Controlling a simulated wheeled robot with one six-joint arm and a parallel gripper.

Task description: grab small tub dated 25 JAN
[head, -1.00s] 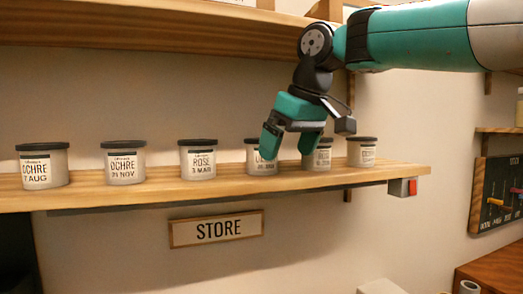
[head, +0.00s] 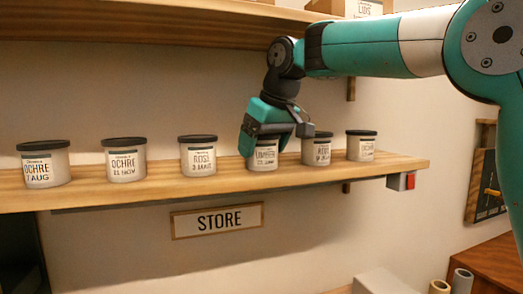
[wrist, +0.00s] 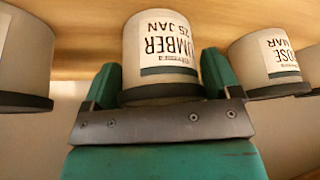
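The tub dated 25 JAN (head: 264,153) is a pale, dark-lidded jar with an "UMBER" label, standing upright on the wooden shelf. In the wrist view it appears upside down, with "UMBER 25 JAN" readable (wrist: 165,45). My gripper (head: 274,138) is down over its top and hides the lid in the head view. In the wrist view the green fingers of my gripper (wrist: 161,80) stand on either side of the lid. The fingers look open around the tub; whether either touches it is hard to tell.
The rose tub (head: 198,156) stands to the left and another rose tub (head: 318,152) close to the right. Two ochre tubs (head: 124,162) (head: 42,166) are farther left, and one more tub (head: 361,147) is near the shelf's right end. An upper shelf (head: 150,25) runs above.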

